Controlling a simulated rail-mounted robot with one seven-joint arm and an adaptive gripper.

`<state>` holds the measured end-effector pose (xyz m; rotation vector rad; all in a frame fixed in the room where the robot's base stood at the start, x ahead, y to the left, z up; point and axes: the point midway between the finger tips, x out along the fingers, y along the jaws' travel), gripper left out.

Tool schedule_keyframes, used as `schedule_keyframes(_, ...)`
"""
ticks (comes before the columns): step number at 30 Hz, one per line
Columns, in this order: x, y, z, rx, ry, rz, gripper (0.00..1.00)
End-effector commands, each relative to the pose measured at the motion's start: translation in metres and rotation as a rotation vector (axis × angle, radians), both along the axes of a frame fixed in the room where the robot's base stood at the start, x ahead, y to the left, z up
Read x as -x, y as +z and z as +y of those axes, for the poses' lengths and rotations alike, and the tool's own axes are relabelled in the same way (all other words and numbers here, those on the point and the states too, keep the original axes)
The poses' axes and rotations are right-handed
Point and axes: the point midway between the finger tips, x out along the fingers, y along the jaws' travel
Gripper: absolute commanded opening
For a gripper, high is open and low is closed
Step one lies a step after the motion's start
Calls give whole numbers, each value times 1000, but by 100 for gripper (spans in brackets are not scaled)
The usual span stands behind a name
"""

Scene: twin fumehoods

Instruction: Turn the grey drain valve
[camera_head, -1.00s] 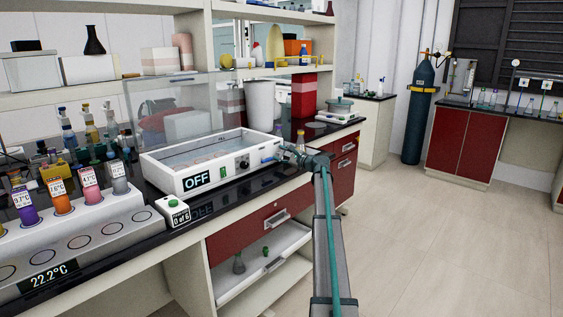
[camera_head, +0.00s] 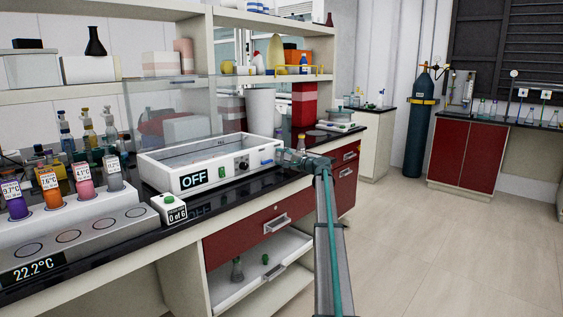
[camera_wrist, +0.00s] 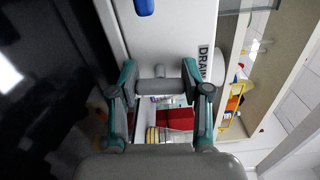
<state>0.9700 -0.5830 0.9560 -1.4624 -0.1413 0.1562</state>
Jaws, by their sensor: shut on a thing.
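The grey drain valve (camera_wrist: 155,87) sticks out from the end of the white bath in the wrist view, beside a "DRAIN" label (camera_wrist: 203,63). My gripper (camera_wrist: 160,70) has its teal-sided fingers on either side of the valve and is shut on it. In the head view my gripper (camera_head: 285,156) is at the right end of the white bath (camera_head: 160,174), whose front display reads "OFF". The valve is hidden behind my gripper there. A blue handle (camera_head: 267,163) shows on the bath's front, and its blue end (camera_wrist: 144,6) shows in the wrist view.
A small white counter box (camera_head: 175,216) reading "0 of 6" and a rack of coloured bottles (camera_head: 80,225) stand left of the bath. A clear screen (camera_head: 170,110) stands behind it. The floor at right is clear.

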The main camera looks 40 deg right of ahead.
Motion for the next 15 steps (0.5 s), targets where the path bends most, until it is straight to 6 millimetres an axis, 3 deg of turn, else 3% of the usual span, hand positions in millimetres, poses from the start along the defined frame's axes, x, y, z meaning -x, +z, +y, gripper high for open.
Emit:
schedule_keyframes(14, 0, 0, 0, 17, 0, -2, 13)
schedule_keyframes(15, 0, 0, 0, 17, 0, -2, 49)
